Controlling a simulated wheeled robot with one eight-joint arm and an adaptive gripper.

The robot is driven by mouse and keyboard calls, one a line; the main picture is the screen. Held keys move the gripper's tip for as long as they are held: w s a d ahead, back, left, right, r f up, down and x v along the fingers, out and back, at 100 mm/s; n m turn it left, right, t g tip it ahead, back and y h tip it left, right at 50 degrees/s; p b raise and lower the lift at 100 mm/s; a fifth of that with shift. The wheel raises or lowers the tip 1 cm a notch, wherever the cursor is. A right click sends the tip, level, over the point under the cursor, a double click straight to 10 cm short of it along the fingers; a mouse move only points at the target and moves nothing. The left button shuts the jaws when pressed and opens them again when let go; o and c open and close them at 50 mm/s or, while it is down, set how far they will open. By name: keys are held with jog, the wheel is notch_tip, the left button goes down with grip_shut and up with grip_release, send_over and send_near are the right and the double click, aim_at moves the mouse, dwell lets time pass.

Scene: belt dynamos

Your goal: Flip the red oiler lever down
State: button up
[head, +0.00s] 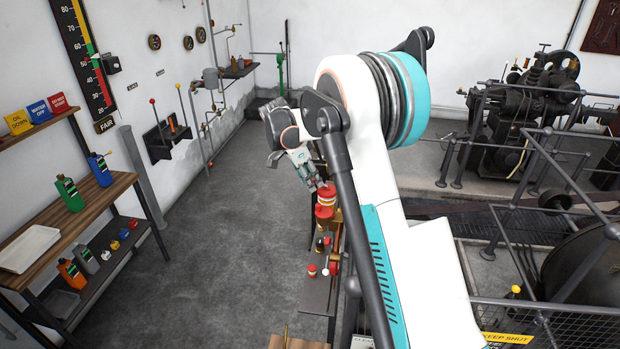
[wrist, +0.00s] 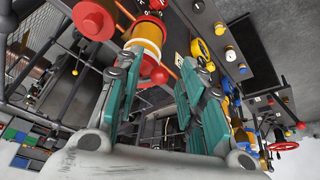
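My gripper (wrist: 165,62) shows two teal fingers set well apart in the wrist view, with nothing clearly held between them. An oiler with red, orange and white bands (wrist: 147,38) is just beyond the left fingertip. A red ball (wrist: 158,75) shows beside it, between the fingers; I cannot tell whether this is the lever's end. Another red part (wrist: 95,18) is at the upper left. In the head view my gripper (head: 316,182) points down just above a red-topped oiler (head: 326,199). Whether they touch is unclear, and the lever's position cannot be made out.
A narrow dark bench (head: 318,293) with small red knobs (head: 312,270) runs below my arm. Railings (head: 560,170) and dark machinery (head: 540,85) stand to the right. A wooden shelf (head: 62,225) with bottles and a tray stands left. The grey floor (head: 230,230) between is clear.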

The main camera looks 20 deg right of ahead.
grip_shut()
jog(key=f+h+b, duration=0.1)
jog(key=b, duration=0.1)
jog(key=g+h+b, duration=0.1)
jog(key=b, duration=0.1)
jog(key=shift+w+a+f+g+h, duration=0.1)
jog(key=shift+a+f+g+h, duration=0.2)
jog(key=shift+f+h, duration=0.1)
